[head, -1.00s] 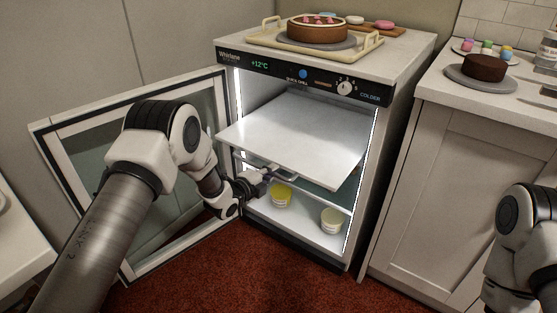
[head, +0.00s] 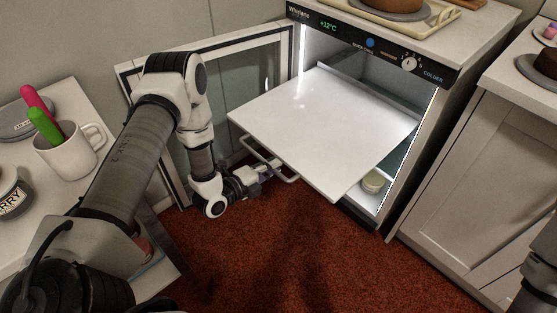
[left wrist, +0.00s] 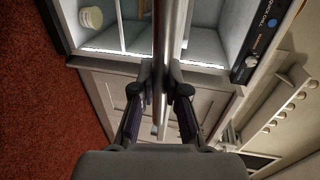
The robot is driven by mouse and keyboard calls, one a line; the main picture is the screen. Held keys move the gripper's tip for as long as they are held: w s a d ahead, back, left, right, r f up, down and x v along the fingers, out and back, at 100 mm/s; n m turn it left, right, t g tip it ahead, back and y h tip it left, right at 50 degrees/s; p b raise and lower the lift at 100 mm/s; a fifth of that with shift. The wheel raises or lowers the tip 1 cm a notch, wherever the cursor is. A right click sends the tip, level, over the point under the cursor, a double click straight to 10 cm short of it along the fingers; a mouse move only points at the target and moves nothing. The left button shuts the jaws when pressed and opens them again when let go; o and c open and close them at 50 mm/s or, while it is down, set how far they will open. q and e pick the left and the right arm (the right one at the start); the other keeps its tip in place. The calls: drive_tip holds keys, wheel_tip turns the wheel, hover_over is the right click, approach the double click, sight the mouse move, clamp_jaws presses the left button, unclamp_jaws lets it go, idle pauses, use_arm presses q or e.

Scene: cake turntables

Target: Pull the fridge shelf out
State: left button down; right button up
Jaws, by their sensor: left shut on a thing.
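The white fridge shelf (head: 325,125) is a flat, glossy sheet that sticks far out of the open fridge (head: 468,40), over the red floor. Its rear part is still between the fridge walls. A thin bar handle (head: 292,178) runs along its front edge. My left gripper (head: 266,170) is shut on this handle, at the shelf's left front. In the left wrist view the fingers (left wrist: 165,72) close around it, and the shelf (left wrist: 173,25) appears nearly edge-on. My right gripper is out of view.
The fridge door (head: 240,95) stands open to the left, behind my left arm. A pale tub (head: 372,183) sits low inside the fridge. A tray (head: 385,22) with a cake is on top. A white mug (head: 72,150) stands on the left counter. The red floor (head: 260,255) in front is clear.

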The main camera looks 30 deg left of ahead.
use_arm(q)
drive_tip(key=c, duration=1.2)
unclamp_jaws()
drive_tip(key=shift+s, duration=0.1)
drive_tip(key=v, duration=0.7)
drive_tip(key=shift+s, duration=0.15)
